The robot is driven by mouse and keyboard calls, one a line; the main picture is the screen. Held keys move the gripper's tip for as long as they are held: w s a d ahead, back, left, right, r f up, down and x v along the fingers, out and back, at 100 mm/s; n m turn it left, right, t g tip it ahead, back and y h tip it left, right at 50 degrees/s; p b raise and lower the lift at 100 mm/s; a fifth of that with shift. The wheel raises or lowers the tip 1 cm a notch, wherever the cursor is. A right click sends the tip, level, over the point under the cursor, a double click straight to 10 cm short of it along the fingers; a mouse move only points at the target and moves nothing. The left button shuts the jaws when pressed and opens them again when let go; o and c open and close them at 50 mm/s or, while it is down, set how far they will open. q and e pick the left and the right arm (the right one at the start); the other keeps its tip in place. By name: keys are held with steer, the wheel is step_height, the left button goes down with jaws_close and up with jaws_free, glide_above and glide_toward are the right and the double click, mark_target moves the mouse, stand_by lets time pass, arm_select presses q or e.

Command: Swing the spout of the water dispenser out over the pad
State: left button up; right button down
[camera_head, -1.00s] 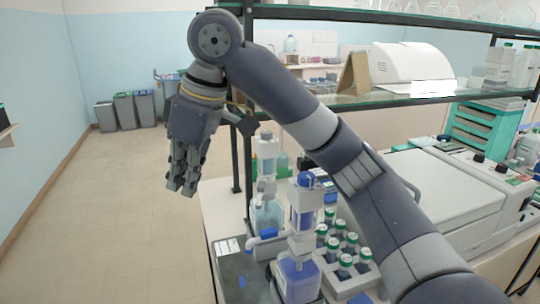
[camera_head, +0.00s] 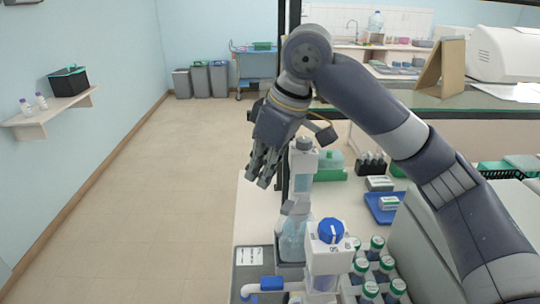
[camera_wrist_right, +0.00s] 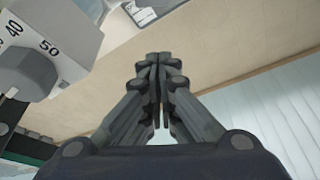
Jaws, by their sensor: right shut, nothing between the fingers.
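The rear dispenser, a clear pale-blue bottle (camera_head: 296,240) under a tall grey-white head (camera_head: 303,160), looks like the water dispenser. A short grey part, possibly its spout, shows on its left side; I cannot tell which way it points. The dark pad (camera_head: 240,277) with a white label lies left of the dispensers. My right gripper (camera_head: 262,182) is shut and empty, pointing down just left of the rear dispenser's head and apart from it. In the right wrist view its fingertips (camera_wrist_right: 159,60) meet, and a grey-white head with numbers (camera_wrist_right: 65,30) shows at left.
A second dispenser (camera_head: 325,262) with a blue cap stands in front, its white spout (camera_head: 262,288) reaching left over the pad. Several green-capped bottles (camera_head: 375,247) stand to its right. A shelf (camera_head: 450,105) spans behind my right arm. Open floor lies left of the bench.

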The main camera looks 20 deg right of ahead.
mark_target(288, 211)
steer(key=f, duration=0.1)
steer(key=s+d+f+p, duration=0.1)
steer(key=f, duration=0.1)
steer(key=d+f, duration=0.1)
steer(key=shift+s+f+p, duration=0.2)
steer(key=shift+s+p, duration=0.1)
steer(key=shift+r, duration=0.1)
